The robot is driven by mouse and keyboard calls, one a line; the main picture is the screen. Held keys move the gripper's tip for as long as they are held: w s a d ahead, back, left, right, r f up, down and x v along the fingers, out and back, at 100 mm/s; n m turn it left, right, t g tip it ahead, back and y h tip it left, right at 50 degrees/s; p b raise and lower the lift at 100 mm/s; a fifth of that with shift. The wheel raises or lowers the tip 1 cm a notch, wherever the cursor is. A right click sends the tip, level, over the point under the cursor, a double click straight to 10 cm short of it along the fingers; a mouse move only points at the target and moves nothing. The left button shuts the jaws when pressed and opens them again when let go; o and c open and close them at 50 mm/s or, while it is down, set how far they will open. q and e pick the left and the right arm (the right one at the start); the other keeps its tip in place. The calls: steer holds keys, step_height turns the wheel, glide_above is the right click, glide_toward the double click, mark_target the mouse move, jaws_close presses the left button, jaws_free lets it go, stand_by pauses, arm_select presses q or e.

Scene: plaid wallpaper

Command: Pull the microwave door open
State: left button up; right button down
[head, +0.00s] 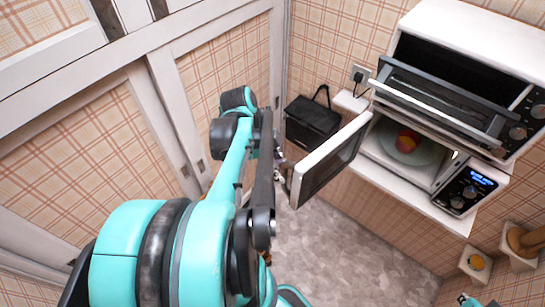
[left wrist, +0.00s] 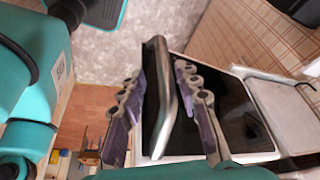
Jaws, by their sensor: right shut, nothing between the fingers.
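The white microwave (head: 447,175) sits on a wall shelf on the right of the head view. Its door (head: 330,160) is swung wide open, out to the left. The cavity shows a glass plate (head: 402,148) and a red and yellow item (head: 406,141). My left gripper (head: 283,172) is at the door's free edge, partly hidden by my arm. In the left wrist view its fingers (left wrist: 165,105) are spread on both sides of the grey handle (left wrist: 162,95), with visible gaps. Only a small teal piece of my right gripper (head: 472,300) shows at the bottom edge.
An oven (head: 460,80) with its door lowered stands above the microwave. A black bag (head: 312,123) is at the wall behind the microwave door. Small wall boxes (head: 476,264) are at the lower right. The grey floor (head: 335,250) below the door is clear.

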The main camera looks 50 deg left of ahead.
arm_select(q)
steer(key=v, duration=0.6)
steer(key=shift+s, duration=0.1)
stand_by(0.4)
